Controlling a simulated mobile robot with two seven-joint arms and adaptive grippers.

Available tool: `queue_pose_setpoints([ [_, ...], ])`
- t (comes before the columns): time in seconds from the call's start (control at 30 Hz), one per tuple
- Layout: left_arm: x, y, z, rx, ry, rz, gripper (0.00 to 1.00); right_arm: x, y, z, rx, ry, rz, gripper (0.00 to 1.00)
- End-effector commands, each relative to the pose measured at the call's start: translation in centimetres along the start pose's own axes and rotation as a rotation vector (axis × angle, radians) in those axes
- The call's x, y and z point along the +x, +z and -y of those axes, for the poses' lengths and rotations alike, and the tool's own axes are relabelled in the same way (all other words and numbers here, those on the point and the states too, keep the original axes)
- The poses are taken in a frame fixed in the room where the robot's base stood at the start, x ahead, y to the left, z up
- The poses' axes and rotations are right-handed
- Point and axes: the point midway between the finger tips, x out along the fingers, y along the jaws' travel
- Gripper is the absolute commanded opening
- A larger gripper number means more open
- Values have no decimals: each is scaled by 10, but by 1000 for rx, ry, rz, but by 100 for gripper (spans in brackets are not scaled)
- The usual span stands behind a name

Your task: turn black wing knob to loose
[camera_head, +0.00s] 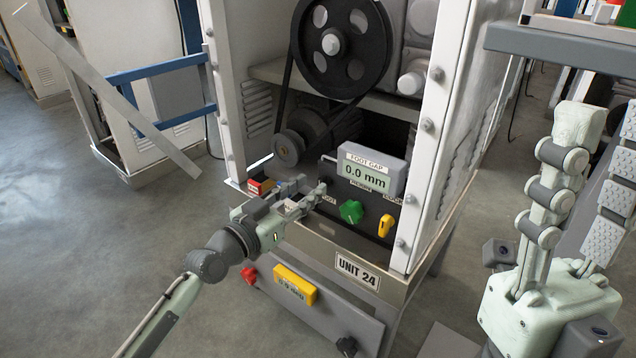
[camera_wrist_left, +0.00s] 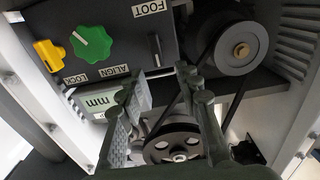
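The black wing knob (camera_wrist_left: 155,48) is on the dark control panel under the FOOT label in the left wrist view, which shows the panel upside down. Its pointer line looks lengthwise to the picture. In the head view my left gripper covers it. My left gripper (camera_head: 312,188) is in front of the panel's left part. Its two fingers (camera_wrist_left: 160,85) are apart with nothing between them, their tips near the knob; I cannot tell whether they touch it. My right gripper (camera_head: 598,125) is raised at the right edge, empty, fingers apart, far from the panel.
A green knob (camera_head: 351,211) and a yellow knob (camera_head: 385,225) are right of the gripper. The display (camera_head: 371,172) reads FOOT GAP 0.0 mm. Belt pulleys (camera_head: 340,45) are above. White machine posts (camera_head: 438,110) flank the panel.

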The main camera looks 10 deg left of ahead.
Motion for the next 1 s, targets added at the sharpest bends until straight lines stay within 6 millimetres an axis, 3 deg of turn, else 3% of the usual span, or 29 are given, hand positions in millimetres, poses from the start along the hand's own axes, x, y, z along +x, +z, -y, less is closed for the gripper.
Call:
queue_pose_setpoints([
  [0.23, 33, 0, 0, -1, 0, -1, 34, 0, 2, 0, -1, -10, -6, 40],
  [0.57, 38, 0, 0, 0, 1, 1, 34, 1, 2, 0, -1, -12, -7, 40],
  [0.87, 38, 0, 0, -1, 1, 1, 0, 1, 2, 0, -1, -12, -7, 40],
  [1.0, 38, 0, 0, -1, 1, 1, 0, 1, 2, 0, -1, -12, -7, 40],
])
